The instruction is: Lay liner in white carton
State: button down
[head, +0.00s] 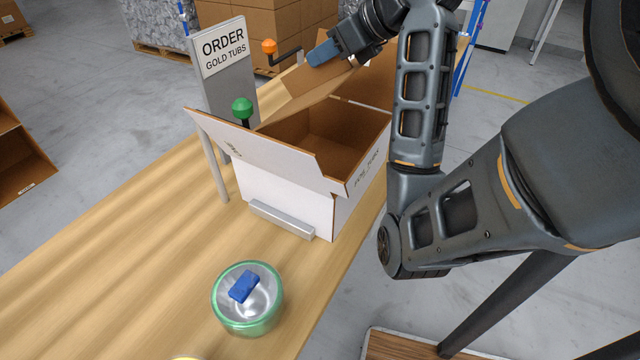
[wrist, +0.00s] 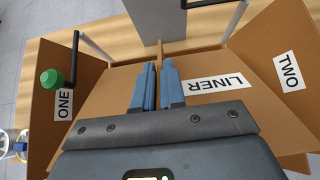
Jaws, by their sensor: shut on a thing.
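The white carton (head: 285,200) stands on the wooden table with its flaps spread and its brown inside showing. Its flaps marked ONE (wrist: 62,100) and TWO (wrist: 288,72) stand out on either side in the wrist view. The liner (wrist: 110,98), a brown cardboard sheet with a LINER label, lies across the view between those flaps. In the head view the liner (head: 308,88) appears tilted above the carton's far side. My gripper (wrist: 158,85) is shut on the liner's upright tab; its blue fingertips (head: 324,53) also show in the head view.
A grey sign (head: 225,75) reading ORDER GOLD TUBS stands behind the carton. Levers with a green knob (head: 242,108) and an orange knob (head: 269,46) rise beside it. A green-rimmed clear tub (head: 247,318) holding a blue block stands in front. The table's left is clear.

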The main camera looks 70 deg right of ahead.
notch_tip(320, 180, down, 18)
jog(key=b, duration=0.3)
dwell(0.3)
jog(key=c, duration=1.7)
grip_release()
jog(key=shift+a+f, duration=0.1)
jog(key=o, duration=0.5)
jog(key=p+v, duration=0.1)
jog(key=v, duration=1.1)
jog(key=shift+s, duration=0.1)
